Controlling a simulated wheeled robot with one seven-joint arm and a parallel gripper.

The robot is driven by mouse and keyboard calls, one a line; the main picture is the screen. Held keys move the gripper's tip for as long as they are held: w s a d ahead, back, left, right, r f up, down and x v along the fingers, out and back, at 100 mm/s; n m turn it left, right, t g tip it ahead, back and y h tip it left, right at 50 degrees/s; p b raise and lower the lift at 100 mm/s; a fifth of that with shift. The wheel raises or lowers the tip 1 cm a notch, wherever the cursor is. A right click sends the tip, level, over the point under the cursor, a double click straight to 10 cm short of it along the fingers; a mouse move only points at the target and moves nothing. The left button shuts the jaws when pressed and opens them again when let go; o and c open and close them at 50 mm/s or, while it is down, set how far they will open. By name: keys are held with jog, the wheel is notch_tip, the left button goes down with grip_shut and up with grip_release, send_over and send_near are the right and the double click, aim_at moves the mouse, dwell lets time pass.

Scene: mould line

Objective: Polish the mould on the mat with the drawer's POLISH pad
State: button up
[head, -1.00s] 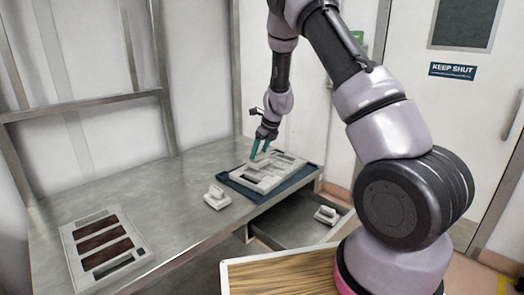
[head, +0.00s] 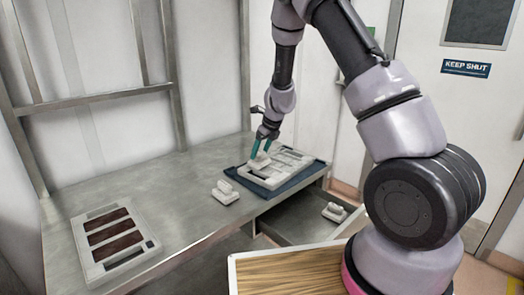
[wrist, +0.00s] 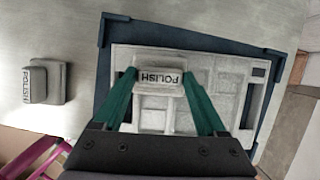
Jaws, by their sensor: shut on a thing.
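My gripper (head: 262,150) has teal fingers and is shut on a pale pad (head: 260,163). In the wrist view the held pad (wrist: 159,78) reads POLISH, upside down, between the fingertips. It is over the left part of the pale grey mould (head: 288,169); whether it touches cannot be told. The mould (wrist: 217,75) lies on the dark blue mat (head: 300,181) and has raised blocks and recesses. The open drawer (head: 290,228) under the table holds another pale pad (head: 334,212), its label too small to read.
A second pad marked POLISH (wrist: 38,83) lies on the table left of the mat; it also shows in the head view (head: 225,192). A pale mould with brown slots (head: 112,238) lies at the table's front left. The table between is clear. A wood-topped surface (head: 285,270) stands in front.

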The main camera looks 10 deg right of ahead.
jog(key=shift+a, duration=0.1)
jog(key=shift+r, duration=4)
jog(key=s+d, duration=0.6)
jog(key=s, duration=0.1)
jog(key=shift+w+a+f, duration=0.1)
jog(key=shift+f, duration=1.6)
jog(key=shift+w+a+f, duration=0.1)
jog(key=shift+f, duration=1.6)
jog(key=shift+f, duration=0.6)
jog(key=shift+w+d+r, duration=0.1)
jog(key=shift+w+d, duration=0.85)
jog(key=shift+d, duration=0.25)
